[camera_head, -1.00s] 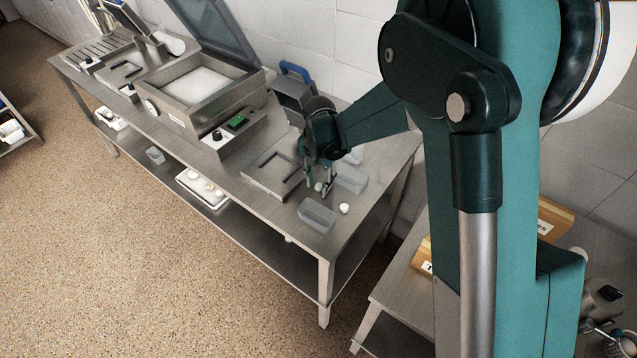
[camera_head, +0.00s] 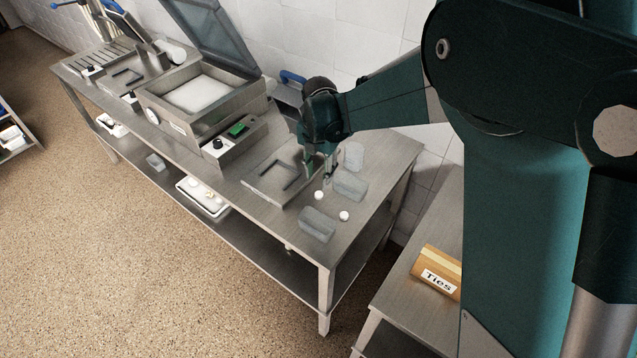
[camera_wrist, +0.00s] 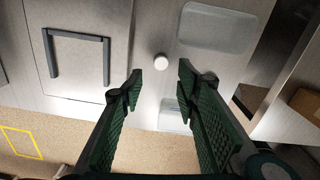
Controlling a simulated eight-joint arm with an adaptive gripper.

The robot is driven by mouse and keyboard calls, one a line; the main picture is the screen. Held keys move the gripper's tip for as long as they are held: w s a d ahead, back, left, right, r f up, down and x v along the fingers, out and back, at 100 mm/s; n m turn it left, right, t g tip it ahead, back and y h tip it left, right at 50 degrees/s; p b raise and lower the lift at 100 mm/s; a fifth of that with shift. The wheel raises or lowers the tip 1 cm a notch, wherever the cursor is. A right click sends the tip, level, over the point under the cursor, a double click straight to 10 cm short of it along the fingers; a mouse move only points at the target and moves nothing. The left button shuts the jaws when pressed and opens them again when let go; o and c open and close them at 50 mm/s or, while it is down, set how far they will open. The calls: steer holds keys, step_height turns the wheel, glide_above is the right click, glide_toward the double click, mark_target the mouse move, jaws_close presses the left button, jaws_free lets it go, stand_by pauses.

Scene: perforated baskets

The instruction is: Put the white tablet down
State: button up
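One small round white tablet (camera_head: 319,195) rests on the steel bench top between two grey baskets. A second white tablet (camera_head: 344,215) lies to its lower right, beside the front basket (camera_head: 318,224). My gripper (camera_head: 320,169) is just above and behind the first tablet in the head view. In the wrist view my gripper (camera_wrist: 158,82) has its green fingers spread with nothing between them. A white tablet (camera_wrist: 161,61) lies on the bench just beyond the fingertips, apart from both.
A second grey basket (camera_head: 350,186) and a pale round container (camera_head: 354,156) stand right of my gripper. A flat steel plate with a dark bracket (camera_head: 279,178) is on the left. A steel machine (camera_head: 200,98) with an open lid is further left.

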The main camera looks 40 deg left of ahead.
steer(key=shift+r, duration=1.95)
steer(key=w+d+r+m+t+y, duration=0.15)
steer(key=d+r+m, duration=0.45)
steer(key=d, duration=0.6)
steer(key=w+d+r+m+t, duration=0.15)
steer(key=d+r+m, duration=0.4)
steer(key=d, duration=0.65)
steer(key=w+d+r+m, duration=0.2)
steer(key=d+r+m, duration=0.4)
steer(key=d, duration=0.6)
steer(key=s+d+m+t, duration=0.1)
steer(key=s+d+m, duration=0.4)
steer(key=d, duration=0.4)
steer(key=s+d+m+t+h, duration=0.1)
steer(key=s+d+m, duration=0.4)
steer(key=d+m, duration=0.3)
steer(key=s+d+m+t, duration=0.2)
steer(key=s+d+m, duration=0.4)
steer(key=d, duration=0.6)
steer(key=shift+f+m, duration=0.2)
steer(key=shift+m, duration=0.45)
